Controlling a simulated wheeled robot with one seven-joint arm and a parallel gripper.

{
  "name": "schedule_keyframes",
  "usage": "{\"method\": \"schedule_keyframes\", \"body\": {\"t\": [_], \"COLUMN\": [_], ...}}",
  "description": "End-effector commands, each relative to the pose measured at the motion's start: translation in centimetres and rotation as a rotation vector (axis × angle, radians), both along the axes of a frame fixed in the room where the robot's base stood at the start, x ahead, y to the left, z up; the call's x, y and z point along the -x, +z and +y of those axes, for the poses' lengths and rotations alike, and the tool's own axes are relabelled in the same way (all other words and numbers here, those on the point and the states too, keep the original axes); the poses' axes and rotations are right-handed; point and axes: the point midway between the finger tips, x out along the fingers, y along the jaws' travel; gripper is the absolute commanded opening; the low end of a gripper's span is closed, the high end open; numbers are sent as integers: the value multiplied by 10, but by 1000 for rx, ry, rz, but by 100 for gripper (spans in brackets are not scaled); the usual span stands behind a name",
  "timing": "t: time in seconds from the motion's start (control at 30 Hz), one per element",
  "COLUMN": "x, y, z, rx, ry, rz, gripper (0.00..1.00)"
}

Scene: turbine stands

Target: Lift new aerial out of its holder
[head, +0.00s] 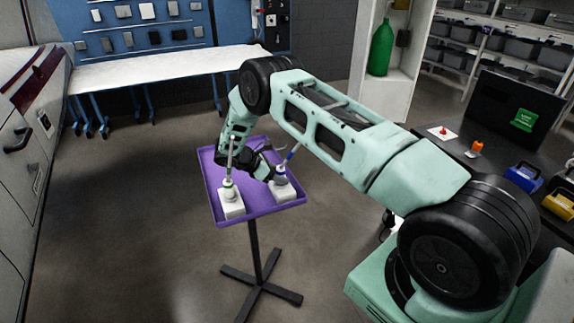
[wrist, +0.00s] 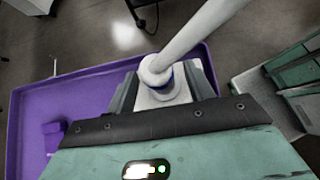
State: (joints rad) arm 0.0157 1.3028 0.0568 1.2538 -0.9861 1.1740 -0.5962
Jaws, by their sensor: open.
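Two white aerials stand in white block holders on a purple tray (head: 240,208). The left aerial (head: 230,168) has a green band at its base and sits in the left holder (head: 231,208). The right aerial (head: 291,154) has a blue band, leans in the picture, and sits in the right holder (head: 283,191). Which one is new is not marked. My gripper (head: 268,172) is beside the blue-banded aerial. In the wrist view my open gripper (wrist: 163,90) has a finger on each side of that aerial's base (wrist: 157,72); contact cannot be told.
The tray stands on a black cross-footed post (head: 256,255). A dark workbench (head: 470,165) with coloured items is at the right. The floor around the stand is clear.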

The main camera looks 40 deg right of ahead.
Motion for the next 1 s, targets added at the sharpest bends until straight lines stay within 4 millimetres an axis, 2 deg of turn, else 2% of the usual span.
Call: {"method": "schedule_keyframes", "body": {"t": [0.1, 0.13, 0.3, 1.0], "x": [0, 0, 0, 0], "y": [0, 0, 0, 12], "z": [0, 0, 0, -1], "rx": [0, 0, 0, 1], "ry": [0, 0, 0, 1], "rz": [0, 0, 0, 0], "gripper": [53, 47, 0, 0]}}
